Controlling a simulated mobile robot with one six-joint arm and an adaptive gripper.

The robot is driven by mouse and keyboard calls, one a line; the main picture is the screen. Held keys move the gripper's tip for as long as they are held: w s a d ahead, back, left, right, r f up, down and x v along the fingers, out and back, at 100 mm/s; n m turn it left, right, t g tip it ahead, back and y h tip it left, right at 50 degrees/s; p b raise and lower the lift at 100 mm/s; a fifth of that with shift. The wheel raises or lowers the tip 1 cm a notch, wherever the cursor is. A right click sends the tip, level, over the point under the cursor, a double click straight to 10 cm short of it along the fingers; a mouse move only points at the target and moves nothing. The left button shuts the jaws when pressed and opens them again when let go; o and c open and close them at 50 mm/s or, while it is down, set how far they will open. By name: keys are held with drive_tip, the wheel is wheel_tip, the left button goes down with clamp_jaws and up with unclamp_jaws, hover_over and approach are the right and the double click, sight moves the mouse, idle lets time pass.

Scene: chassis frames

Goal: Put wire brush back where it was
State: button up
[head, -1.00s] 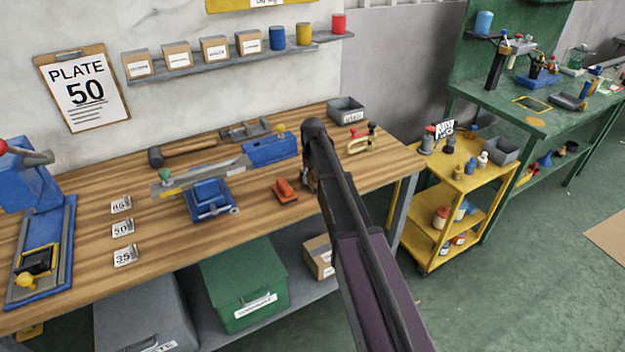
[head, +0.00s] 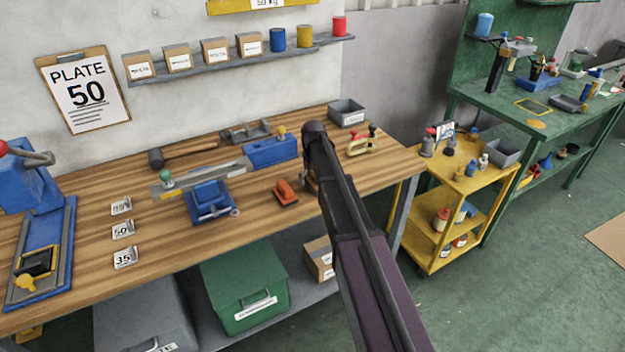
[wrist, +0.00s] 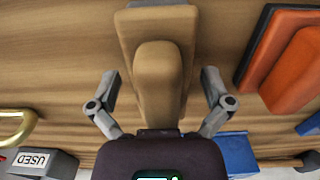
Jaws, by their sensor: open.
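A brown wooden tool with a wider block and a raised rounded grip (wrist: 158,35) lies on the wooden bench in the wrist view. It looks like the wire brush, but no bristles show. My gripper (wrist: 160,75) is open, with one finger on each side of the tool and a gap to each side. In the head view, my arm hides the gripper's fingers and most of the tool.
An orange-red block tool (head: 286,192) lies left of my arm; it also shows in the wrist view (wrist: 285,65). A blue-based tool (head: 209,202) is further left.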

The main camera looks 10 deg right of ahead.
drive_tip(key=shift+r, duration=0.1)
wheel_tip(320, 180, up, 12)
drive_tip(key=p, duration=1.2)
idle(0.7)
drive_tip(key=s+m, duration=0.3)
drive_tip(key=s, duration=2.6)
drive_tip(key=shift+m, duration=0.3)
